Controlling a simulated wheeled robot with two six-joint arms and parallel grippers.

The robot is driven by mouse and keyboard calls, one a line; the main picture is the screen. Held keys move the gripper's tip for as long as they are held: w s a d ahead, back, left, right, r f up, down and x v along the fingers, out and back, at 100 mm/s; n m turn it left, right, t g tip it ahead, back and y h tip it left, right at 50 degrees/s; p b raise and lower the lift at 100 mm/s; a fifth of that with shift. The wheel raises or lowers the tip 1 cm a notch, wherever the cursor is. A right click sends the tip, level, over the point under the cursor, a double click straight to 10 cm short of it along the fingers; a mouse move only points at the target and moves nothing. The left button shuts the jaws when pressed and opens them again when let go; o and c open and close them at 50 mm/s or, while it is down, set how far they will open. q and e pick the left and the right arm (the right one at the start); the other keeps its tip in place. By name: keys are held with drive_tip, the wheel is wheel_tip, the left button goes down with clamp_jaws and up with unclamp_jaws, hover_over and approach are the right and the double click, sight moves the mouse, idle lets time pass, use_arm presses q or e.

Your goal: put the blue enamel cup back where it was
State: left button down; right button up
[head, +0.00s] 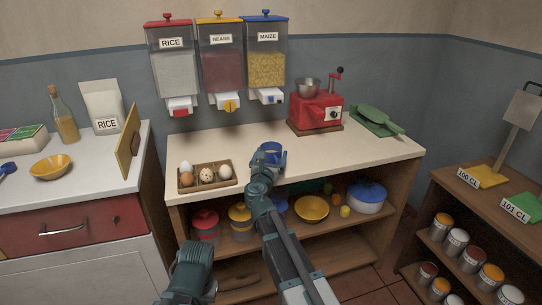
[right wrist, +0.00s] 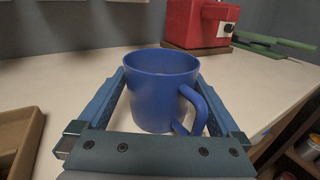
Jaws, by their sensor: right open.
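The blue enamel cup (right wrist: 160,90) stands upright on the cream counter (right wrist: 260,78) in the right wrist view, its handle towards the right front. In the head view the cup (head: 273,147) is partly hidden behind my right gripper (head: 267,160). My right gripper is open, with one finger on each side of the cup; in the right wrist view it frames the cup. I cannot tell whether the fingers touch it.
An egg tray (head: 206,186) stands left of the cup. A red grinder (head: 316,112) and a green object (head: 376,120) stand behind it to the right. Rice, beans and maize dispensers (head: 220,55) hang above. The counter right of the cup is clear.

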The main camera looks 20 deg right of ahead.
drive_tip(key=v, duration=1.2)
drive_tip(key=s+a+r+m+g+y+p, duration=0.1)
drive_tip(key=s+a+m+g+y+p, duration=0.1)
drive_tip(key=s+m+g+p, duration=0.3)
drive_tip(key=s+a+r+m+g+y+p, duration=0.1)
drive_tip(key=s+a+m+g+p, duration=0.4)
drive_tip(key=s+m+p, duration=0.7)
drive_tip(key=s+a+r+m+g+y+p, duration=0.1)
drive_tip(key=s+a+m+g+y+p, duration=0.2)
drive_tip(key=s+m+g+p, duration=0.3)
drive_tip(key=s+a+m+p, duration=0.1)
drive_tip(key=s+m+p, duration=0.1)
drive_tip(key=m, duration=0.1)
drive_tip(key=shift+s+a+r+m+y, duration=0.25)
drive_tip(key=shift+s+r+m+y, duration=0.05)
drive_tip(key=shift+s, duration=0.05)
